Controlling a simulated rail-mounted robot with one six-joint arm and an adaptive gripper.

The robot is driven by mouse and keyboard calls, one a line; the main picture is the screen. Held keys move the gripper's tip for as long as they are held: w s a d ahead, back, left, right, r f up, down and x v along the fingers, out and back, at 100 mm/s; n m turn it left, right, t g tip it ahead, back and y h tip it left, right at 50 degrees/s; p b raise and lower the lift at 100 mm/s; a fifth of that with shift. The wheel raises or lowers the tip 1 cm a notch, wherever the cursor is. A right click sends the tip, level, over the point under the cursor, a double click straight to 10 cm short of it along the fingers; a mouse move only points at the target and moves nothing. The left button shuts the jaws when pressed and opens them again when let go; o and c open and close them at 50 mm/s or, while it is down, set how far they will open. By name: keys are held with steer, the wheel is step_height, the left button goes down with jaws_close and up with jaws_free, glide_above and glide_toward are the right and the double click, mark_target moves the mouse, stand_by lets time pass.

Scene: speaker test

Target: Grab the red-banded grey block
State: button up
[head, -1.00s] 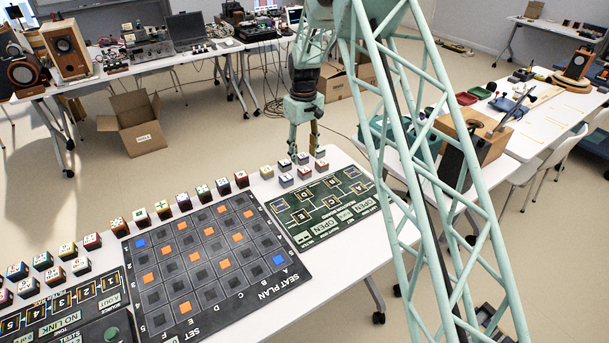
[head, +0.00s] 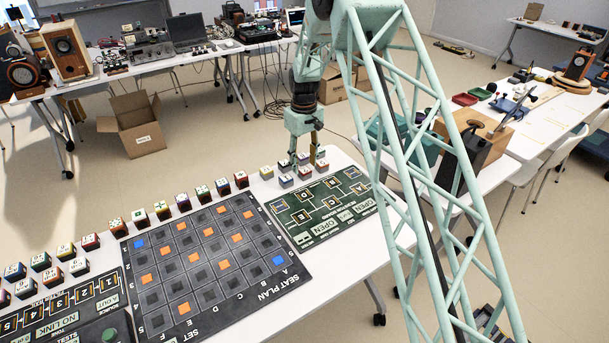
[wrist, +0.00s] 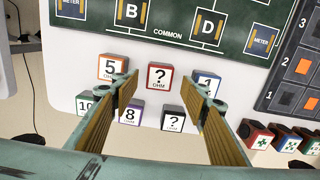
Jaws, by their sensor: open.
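The red-banded grey block (wrist: 159,82), with a "?" on its white top, is in the middle of the row nearest the green board in the wrist view. In the head view it is among the small blocks (head: 305,173) below my gripper (head: 302,156). My gripper is open with nothing between its fingers. In the wrist view its fingertips (wrist: 161,88) appear on either side of the red-banded block, which shows in the gap. The height of the tips above it is hard to judge.
Close neighbours are the orange-banded "5" block (wrist: 112,67), the blue-banded block (wrist: 206,82), the purple "8" block (wrist: 131,113) and the black-banded "?" block (wrist: 173,118).

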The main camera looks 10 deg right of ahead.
mark_target(305, 169)
steer(key=shift+s+d+f+b, duration=0.1)
steer(key=shift+f+b, duration=0.4)
steer(key=shift+f, duration=1.55)
steer(key=c, duration=0.9)
